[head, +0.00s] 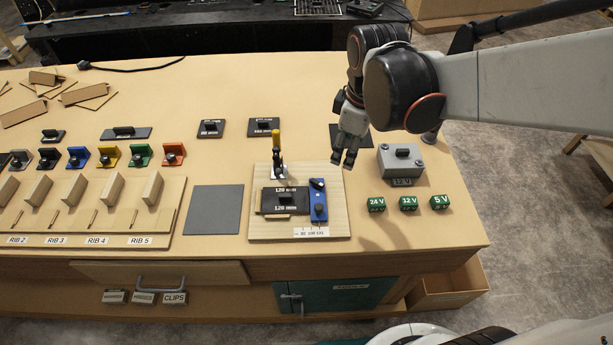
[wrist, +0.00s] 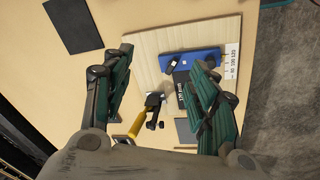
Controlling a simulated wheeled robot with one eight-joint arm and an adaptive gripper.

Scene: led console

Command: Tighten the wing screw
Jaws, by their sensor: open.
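A blue block (head: 318,198) lies on the right part of a light wooden fixture board (head: 262,231). A dark knob, possibly the wing screw (head: 318,184), sits at its far end, and another dark knob (head: 319,209) sits nearer its front. In the wrist view the blue block (wrist: 190,62) shows between the fingers, partly hidden by the right one. A black plate (head: 281,201) marked 120 mm lies beside the block. A yellow-handled toggle clamp (head: 277,155) stands behind the plate. My gripper (head: 344,160) is open and empty, above the table behind and right of the block, touching nothing visible.
A dark grey mat (head: 214,209) lies left. A rib rack (head: 95,215) with coloured clips stands farther left.

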